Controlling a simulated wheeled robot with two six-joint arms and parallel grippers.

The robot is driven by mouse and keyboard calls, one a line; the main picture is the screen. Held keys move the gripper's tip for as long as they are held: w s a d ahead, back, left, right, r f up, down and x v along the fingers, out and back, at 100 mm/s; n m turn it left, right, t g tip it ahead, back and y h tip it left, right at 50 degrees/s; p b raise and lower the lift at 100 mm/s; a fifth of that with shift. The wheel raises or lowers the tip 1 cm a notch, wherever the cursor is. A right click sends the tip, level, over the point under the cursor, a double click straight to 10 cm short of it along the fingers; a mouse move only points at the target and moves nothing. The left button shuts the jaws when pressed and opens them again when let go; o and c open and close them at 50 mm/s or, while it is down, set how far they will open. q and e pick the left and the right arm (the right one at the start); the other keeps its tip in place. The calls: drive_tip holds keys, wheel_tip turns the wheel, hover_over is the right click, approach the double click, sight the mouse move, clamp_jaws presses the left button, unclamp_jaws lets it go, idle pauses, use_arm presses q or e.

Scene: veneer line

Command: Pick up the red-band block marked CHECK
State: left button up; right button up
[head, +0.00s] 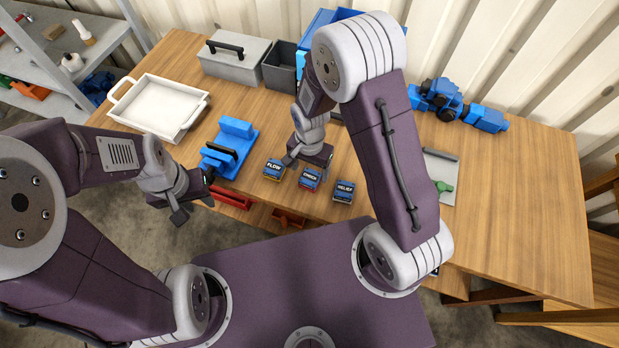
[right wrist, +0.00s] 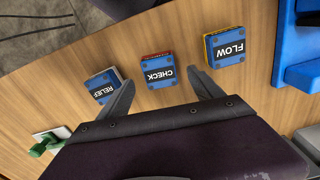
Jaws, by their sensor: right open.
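The CHECK block (head: 309,179) is blue on top with a dark label, and a red band shows at its edge. It lies on the wooden table between the FLOW block (head: 273,170) and the RELIEF block (head: 343,191). In the right wrist view the CHECK block (right wrist: 158,70) lies just beyond the fingertips, centred on the gap. My right gripper (head: 305,169) is open and empty at the blocks' far side; its fingers (right wrist: 162,92) appear apart from the CHECK block. My left gripper (head: 193,207) is open and empty off the table's front left edge.
A blue fixture (head: 232,142) stands left of the blocks, and a white tray (head: 157,105) lies farther left. A grey toolbox (head: 233,58) is at the back. A grey plate with a green part (head: 443,187) is to the right. The table's right side is clear.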

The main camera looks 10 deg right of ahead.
sight(310, 177)
wheel_tip(310, 177, down, 4)
drive_tip(key=shift+d+f+p, duration=0.1)
drive_tip(key=shift+f+p, duration=0.15)
drive_tip(key=shift+p, duration=0.2)
drive_tip(key=shift+f, duration=0.4)
drive_tip(key=shift+r, duration=0.1)
drive_tip(key=c, duration=0.8)
clamp_jaws()
